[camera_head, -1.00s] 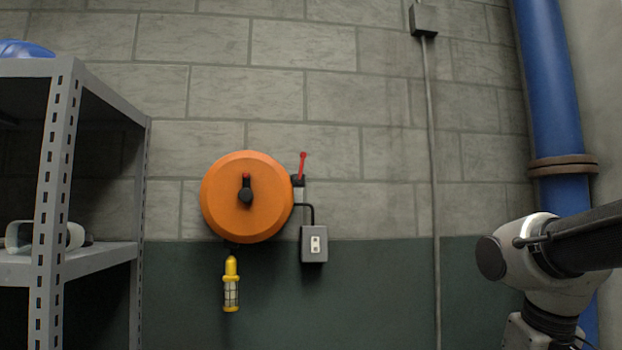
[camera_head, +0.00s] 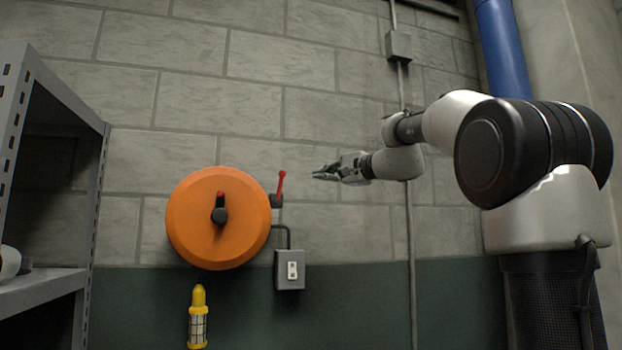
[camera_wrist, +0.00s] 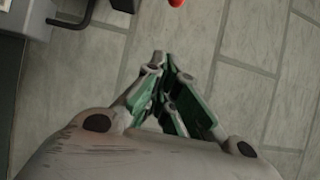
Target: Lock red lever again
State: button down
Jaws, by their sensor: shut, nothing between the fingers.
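The red lever (camera_head: 281,184) stands nearly upright, leaning slightly right, on a dark mount at the right side of the orange round reel (camera_head: 205,240) on the wall. In the wrist view the lever's red tip (camera_wrist: 176,2) shows only at the top edge. My gripper (camera_head: 318,175) is to the right of the lever at about its height in the head view, apart from it, pointing left. In the wrist view my gripper (camera_wrist: 166,58) has its fingertips together with nothing between them, against the block wall.
A grey switch box (camera_head: 289,270) hangs below the lever, joined by a black conduit. A yellow caged lamp (camera_head: 198,322) hangs under the reel. A metal shelf (camera_head: 60,185) stands at left, a blue pipe (camera_head: 501,50) at right. Wall around the gripper is clear.

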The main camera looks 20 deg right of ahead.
aim_at(280, 187)
jog(key=x, duration=0.9)
jog(key=shift+s+a+f, duration=0.1)
jog(key=shift+s+a, duration=0.5)
jog(key=shift+s, duration=0.25)
jog(key=shift+s+a+f, duration=0.1)
jog(key=shift+s+a, duration=0.5)
jog(key=shift+s, duration=0.2)
jog(key=shift+a+r, duration=0.1)
jog(key=shift+r, duration=0.05)
jog(key=shift+a+r, duration=0.4)
jog(key=shift+a, duration=0.3)
